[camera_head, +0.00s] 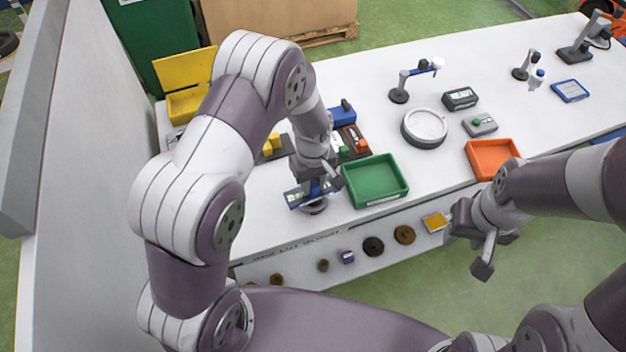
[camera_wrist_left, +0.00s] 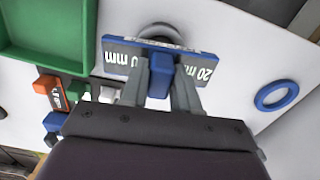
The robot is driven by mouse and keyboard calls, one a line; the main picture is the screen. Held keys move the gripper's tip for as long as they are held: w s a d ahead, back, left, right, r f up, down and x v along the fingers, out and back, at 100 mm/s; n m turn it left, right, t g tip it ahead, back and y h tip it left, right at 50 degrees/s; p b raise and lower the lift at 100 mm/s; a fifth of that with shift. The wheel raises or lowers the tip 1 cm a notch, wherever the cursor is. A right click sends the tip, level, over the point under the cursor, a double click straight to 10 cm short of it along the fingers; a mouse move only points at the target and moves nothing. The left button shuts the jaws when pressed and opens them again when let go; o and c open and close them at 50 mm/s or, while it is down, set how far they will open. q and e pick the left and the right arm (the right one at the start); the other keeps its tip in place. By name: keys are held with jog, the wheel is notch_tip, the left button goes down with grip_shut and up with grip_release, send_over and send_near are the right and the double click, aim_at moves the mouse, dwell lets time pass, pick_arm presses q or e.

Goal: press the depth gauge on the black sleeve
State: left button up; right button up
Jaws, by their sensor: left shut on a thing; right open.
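I cannot tell whether gauge and sleeve touch. My right gripper (camera_head: 474,245) is open and empty, off the table's front.
A green tray (camera_head: 397,192) stands close right of the gauge; an orange tray (camera_head: 508,149) is further right. A round turntable (camera_head: 424,127) lies behind them. Several rings, one black (camera_head: 373,247), sit along the table's front face. A yellow bin (camera_head: 187,104) is at the back left.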

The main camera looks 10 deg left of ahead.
pick_arm(q)
notch_tip(320, 180, up, 7)
jog(key=p, duration=0.5)
jog(key=shift+f, duration=0.1)
